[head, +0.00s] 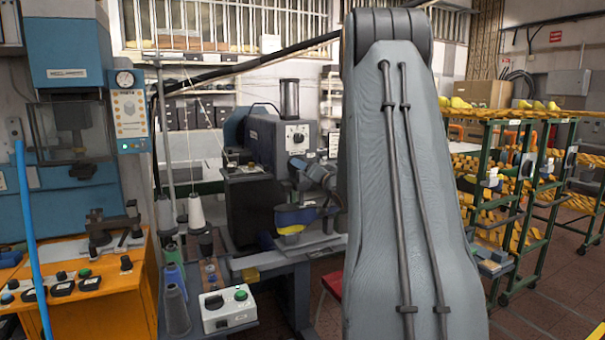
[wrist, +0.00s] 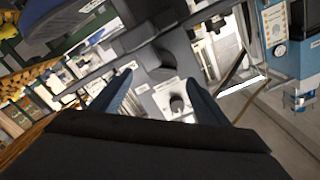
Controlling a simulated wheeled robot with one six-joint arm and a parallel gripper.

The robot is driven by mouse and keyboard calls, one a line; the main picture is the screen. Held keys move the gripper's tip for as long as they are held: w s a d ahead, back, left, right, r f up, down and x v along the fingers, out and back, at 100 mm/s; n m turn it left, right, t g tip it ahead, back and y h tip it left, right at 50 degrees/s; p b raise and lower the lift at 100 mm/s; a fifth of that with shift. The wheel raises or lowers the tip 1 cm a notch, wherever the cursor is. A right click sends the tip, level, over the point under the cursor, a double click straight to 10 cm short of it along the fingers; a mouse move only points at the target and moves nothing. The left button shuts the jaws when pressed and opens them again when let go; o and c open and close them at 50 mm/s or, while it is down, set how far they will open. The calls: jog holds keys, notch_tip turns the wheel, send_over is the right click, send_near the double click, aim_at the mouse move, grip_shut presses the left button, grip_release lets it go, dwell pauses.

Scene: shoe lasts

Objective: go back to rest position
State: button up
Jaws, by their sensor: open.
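My gripper (wrist: 160,78) shows in the wrist view with its two blue-grey fingers spread apart. No held thing shows between them; a grey machine panel with a dark knob (wrist: 178,104) appears behind the gap. In the head view my large grey arm link stands upright right of the middle and hides what is behind it. I cannot clearly make out the gripper there. A blue and yellow piece (head: 295,216) sits low at the grey machine (head: 262,145) in the middle of the head view.
A green rack (head: 482,180) with yellow shoe lasts stands at the right. An orange bench (head: 105,300) and a blue press (head: 75,60) are at the left. Thread cones (head: 176,308) and a white button box (head: 228,308) are at the front. Tiled floor shows at the lower right.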

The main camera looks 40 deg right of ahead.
jog(key=shift+v, duration=0.95)
